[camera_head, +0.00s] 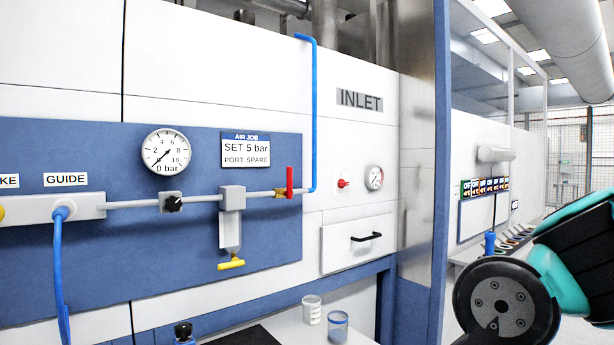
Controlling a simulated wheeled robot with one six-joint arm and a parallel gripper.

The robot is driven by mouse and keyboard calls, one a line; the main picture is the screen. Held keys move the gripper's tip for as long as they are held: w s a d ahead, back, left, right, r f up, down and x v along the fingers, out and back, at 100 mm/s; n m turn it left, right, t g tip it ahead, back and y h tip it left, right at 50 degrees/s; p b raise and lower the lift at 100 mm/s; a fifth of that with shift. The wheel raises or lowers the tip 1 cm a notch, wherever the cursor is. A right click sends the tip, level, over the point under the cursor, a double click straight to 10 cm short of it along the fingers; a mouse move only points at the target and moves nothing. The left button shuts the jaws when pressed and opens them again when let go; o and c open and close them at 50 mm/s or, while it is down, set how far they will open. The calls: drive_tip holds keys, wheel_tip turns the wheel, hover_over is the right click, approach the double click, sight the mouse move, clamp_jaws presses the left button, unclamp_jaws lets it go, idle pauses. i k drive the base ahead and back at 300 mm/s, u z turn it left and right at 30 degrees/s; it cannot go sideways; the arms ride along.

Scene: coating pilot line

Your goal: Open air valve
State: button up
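The air line is a grey horizontal pipe (143,204) on a blue panel. At its right end is a small brass-coloured valve body (281,193) with a red lever (290,181). The lever stands upright, across the pipe. A blue pipe (313,110) runs up from just right of it. A round gauge (167,152) above the line has its needle near 0 bar. The sign (245,149) beside it reads "AIR JOB SET 5 bar PORT SPARE". My gripper is not in view; only part of my dark and teal arm shows at lower right.
A black knob (173,203) and a grey filter unit (231,215) with a yellow handle (231,264) sit on the line. A blue hose (60,270) hangs at left. Two small jars (312,309) (338,325) stand on the bench below. A drawer (345,247) has a protruding black handle.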

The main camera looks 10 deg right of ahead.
sight(288, 194)
drive_tip(key=z, duration=0.55)
drive_tip(key=i, duration=0.65)
drive_tip(key=z, duration=0.6)
drive_tip(key=i, duration=0.75)
drive_tip(key=u, duration=0.25)
